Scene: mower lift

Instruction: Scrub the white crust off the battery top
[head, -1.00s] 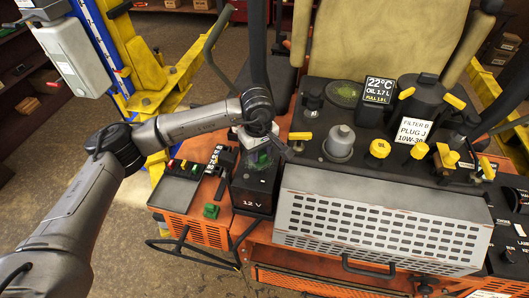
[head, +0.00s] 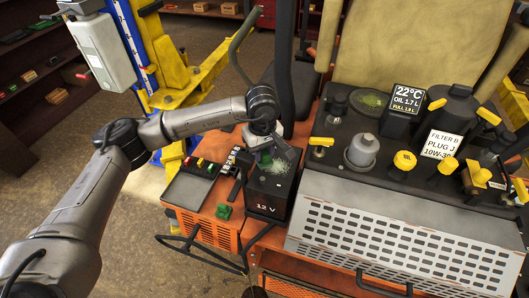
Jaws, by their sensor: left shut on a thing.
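The black battery (head: 268,208), marked 12 V, stands upright on the orange deck. Pale whitish crust (head: 286,166) shows on its top, mainly on the right side. My left gripper (head: 262,147) is over the back left part of the battery top, shut on a small tool with a green part (head: 266,158), seemingly a brush. The tool's lower end is at or just above the battery top; contact cannot be made out. The gripper and wrist hide part of the battery top. My right gripper is not to be made out.
A dark tray (head: 190,188) and a green piece (head: 224,211) lie left of the battery. A perforated grey cover (head: 385,232) stands close on its right. A yellow lift post (head: 160,60) stands behind at left.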

